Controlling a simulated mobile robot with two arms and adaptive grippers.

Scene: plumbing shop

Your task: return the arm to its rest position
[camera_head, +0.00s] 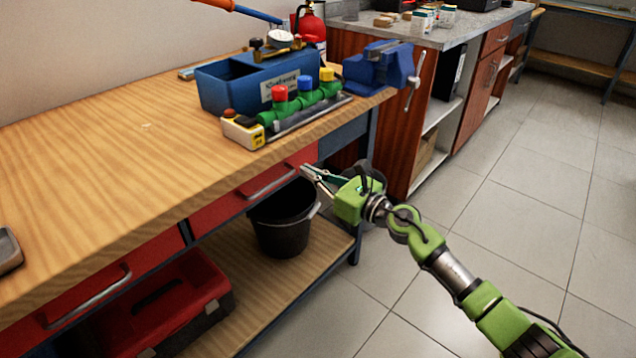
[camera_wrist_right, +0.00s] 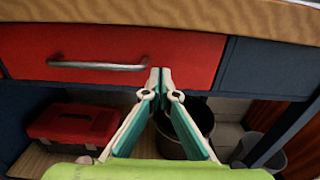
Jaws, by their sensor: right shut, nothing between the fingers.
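My right arm comes in from the lower right in the head view. Its gripper (camera_head: 308,172) is shut and empty, in front of the workbench's red drawer (camera_head: 262,184) and below the edge of the wooden top. In the right wrist view the gripper's fingertips (camera_wrist_right: 160,76) meet in front of the same drawer (camera_wrist_right: 115,52), to the right of its metal handle (camera_wrist_right: 98,65). The drawer looks closed. I cannot tell whether the fingertips touch its front. My left gripper is not in view.
On the wooden workbench (camera_head: 110,140) stand a blue toolbox (camera_head: 222,88), a green valve manifold (camera_head: 305,98) and a blue vise (camera_head: 380,66). A black bucket (camera_head: 283,232) and red toolbox (camera_head: 165,310) sit on the lower shelf. The tiled floor (camera_head: 515,190) at right is clear.

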